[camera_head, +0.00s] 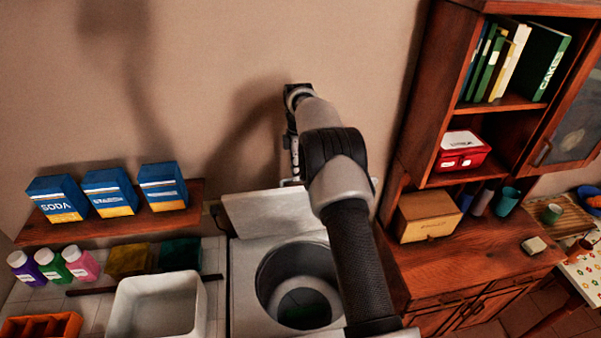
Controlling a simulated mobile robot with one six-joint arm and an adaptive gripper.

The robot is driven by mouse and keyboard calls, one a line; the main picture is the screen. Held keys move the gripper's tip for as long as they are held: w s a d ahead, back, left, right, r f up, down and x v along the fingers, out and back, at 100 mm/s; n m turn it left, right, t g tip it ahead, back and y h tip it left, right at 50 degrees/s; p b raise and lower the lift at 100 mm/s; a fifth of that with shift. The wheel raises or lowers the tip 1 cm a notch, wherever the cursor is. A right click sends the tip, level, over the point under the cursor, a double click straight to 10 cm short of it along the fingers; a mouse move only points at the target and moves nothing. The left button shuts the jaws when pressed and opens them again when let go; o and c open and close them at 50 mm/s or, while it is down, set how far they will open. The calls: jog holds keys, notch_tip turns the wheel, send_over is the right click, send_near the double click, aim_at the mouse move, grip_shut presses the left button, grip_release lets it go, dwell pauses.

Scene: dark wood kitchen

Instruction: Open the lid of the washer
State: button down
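The washer (243,290) is a white top-loading machine in the lower middle of the head view. Its lid (255,212) is raised and tilted back towards the wall behind it. The round metal drum (268,277) is exposed, with a dark green patch at its bottom. My arm reaches across the right part of the washer, hiding some of the drum and lid. My gripper (292,165) is behind the arm near the lid's top edge. Its fingers are mostly hidden, so I cannot tell whether they touch the lid or are open or shut.
A wooden shelf (110,224) with several blue boxes is on the wall at left. Below it are bottles, a white basin (154,308) and an orange rack (42,328). A tall wooden cabinet (425,125) stands close on the right. The beige wall is directly behind my gripper.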

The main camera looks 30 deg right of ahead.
jog(key=shift+s+a+f, duration=0.1)
jog(key=shift+s+f, duration=0.1)
jog(key=shift+f, duration=0.35)
jog(key=shift+s+f, duration=0.15)
jog(key=shift+f, duration=0.4)
jog(key=c, duration=2)
grip_release()
jog(key=o, duration=0.3)
jog(key=shift+w+f, duration=0.25)
jog(key=shift+w, duration=0.25)
jog(key=shift+o, duration=0.2)
jog(key=shift+s, duration=0.1)
jog(key=shift+r, duration=0.1)
